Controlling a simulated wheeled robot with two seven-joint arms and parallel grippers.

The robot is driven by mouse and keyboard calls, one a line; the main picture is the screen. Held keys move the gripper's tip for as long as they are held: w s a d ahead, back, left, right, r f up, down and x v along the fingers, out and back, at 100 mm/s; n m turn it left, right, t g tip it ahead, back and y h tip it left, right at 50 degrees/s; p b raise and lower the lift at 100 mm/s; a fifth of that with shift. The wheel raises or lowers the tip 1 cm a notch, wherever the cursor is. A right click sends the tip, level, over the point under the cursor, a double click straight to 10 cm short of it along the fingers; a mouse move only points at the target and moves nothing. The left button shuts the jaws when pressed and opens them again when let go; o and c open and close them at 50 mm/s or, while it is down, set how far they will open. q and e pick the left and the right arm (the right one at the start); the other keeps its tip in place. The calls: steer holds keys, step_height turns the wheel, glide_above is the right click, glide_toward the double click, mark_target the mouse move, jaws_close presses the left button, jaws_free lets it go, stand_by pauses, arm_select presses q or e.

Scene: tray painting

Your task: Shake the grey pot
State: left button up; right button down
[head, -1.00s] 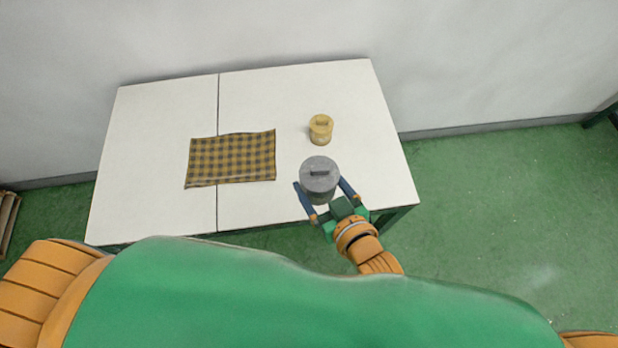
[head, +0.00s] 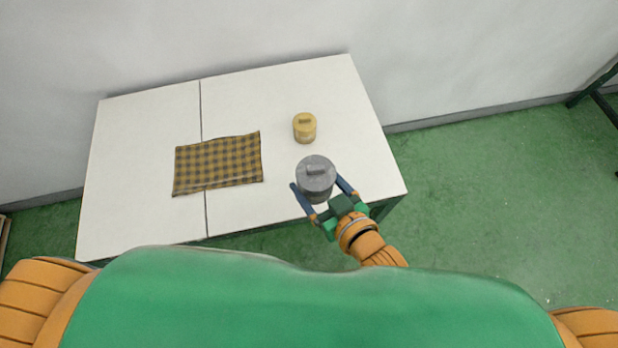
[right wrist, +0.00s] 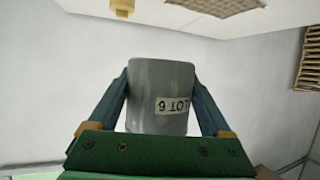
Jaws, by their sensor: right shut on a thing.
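The grey pot (head: 316,172) has a flat lid with a bar handle and is at the right part of the table, near its front edge. My right gripper (head: 318,201) is shut on it, one blue finger on each side. In the right wrist view the pot (right wrist: 160,80) is between the two fingers, and its white label reads "LOT 6" upside down. The wrist view, itself upside down, shows the pot against the wall and apart from the tabletop, so it appears held above the table. My left gripper is not in view.
A small yellow lidded pot (head: 304,128) stands on the white table (head: 140,130) behind the grey pot. A yellow and dark checked cloth (head: 218,163) lies to the left. The table's far side and left end are clear.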

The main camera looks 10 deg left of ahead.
steer(key=a, duration=0.7)
steer(key=d, duration=0.8)
steer(key=a, duration=0.7)
steer(key=d, duration=0.7)
steer(key=shift+d, duration=0.15)
steer(key=a, duration=0.8)
steer(key=d, duration=0.4)
steer(key=shift+d, duration=0.3)
steer(key=shift+a, duration=0.1)
